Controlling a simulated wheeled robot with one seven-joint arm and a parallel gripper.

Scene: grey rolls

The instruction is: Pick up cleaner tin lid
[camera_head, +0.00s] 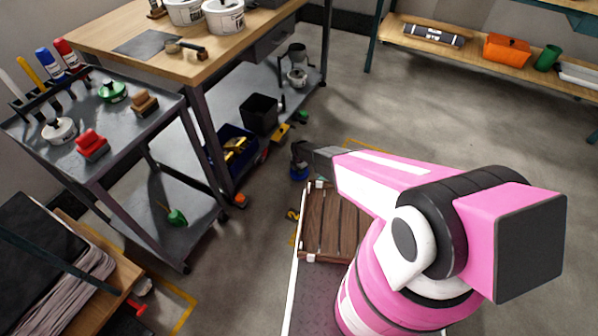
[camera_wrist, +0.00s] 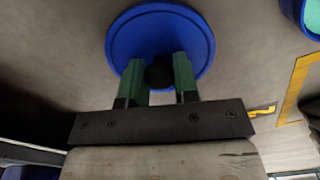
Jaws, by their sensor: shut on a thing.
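The cleaner tin lid (camera_wrist: 160,38) is a round blue disc with a small black knob in the middle. It fills the upper middle of the wrist view. My gripper (camera_wrist: 158,73) has its two green fingers on either side of the knob and is shut on it. In the head view the lid (camera_head: 298,175) shows as a small blue patch below my gripper (camera_head: 300,160), beyond the end of my pink arm. My arm partly blocks the view there, and I cannot tell how high the lid is above the floor.
A grey cart (camera_head: 146,126) with brushes and pots stands left. A wooden workbench (camera_head: 90,36) stands behind it, with a black bin (camera_head: 260,113) and blue crate (camera_head: 222,150) beneath. Small items lie near the bench's foot. A wooden shelf (camera_head: 460,55) is at the back right. Open floor lies between.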

